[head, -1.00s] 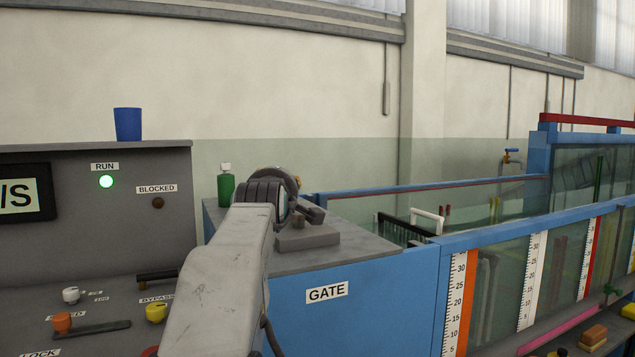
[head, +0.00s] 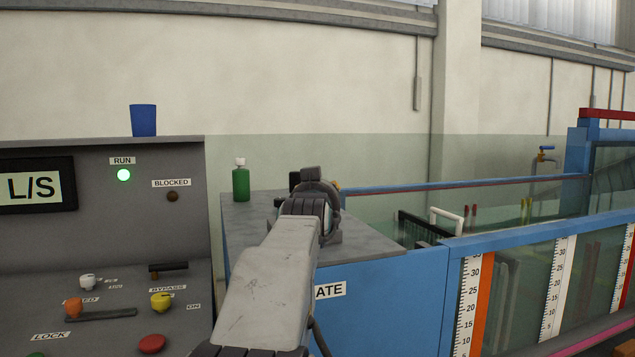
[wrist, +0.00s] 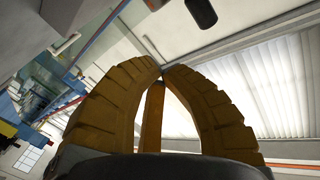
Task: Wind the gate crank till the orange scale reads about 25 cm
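My gripper's wrist (head: 315,205) is over the grey top of the blue tank labelled GATE (head: 330,290); in the head view its fingers are hidden behind my arm. In the wrist view my gripper's yellow-brown fingers (wrist: 163,70) curve together with their tips meeting. They look shut, with nothing seen held. The crank cannot be made out; my arm covers that part of the tank top. The orange scale (head: 482,290) is an orange strip beside a white ruler marked 5 to 30 on the glass wall. I cannot make out the level there.
A green bottle (head: 241,183) stands on the tank top's back left. A blue cup (head: 143,120) stands on the console. A dark rounded part (wrist: 200,12) is unidentified.

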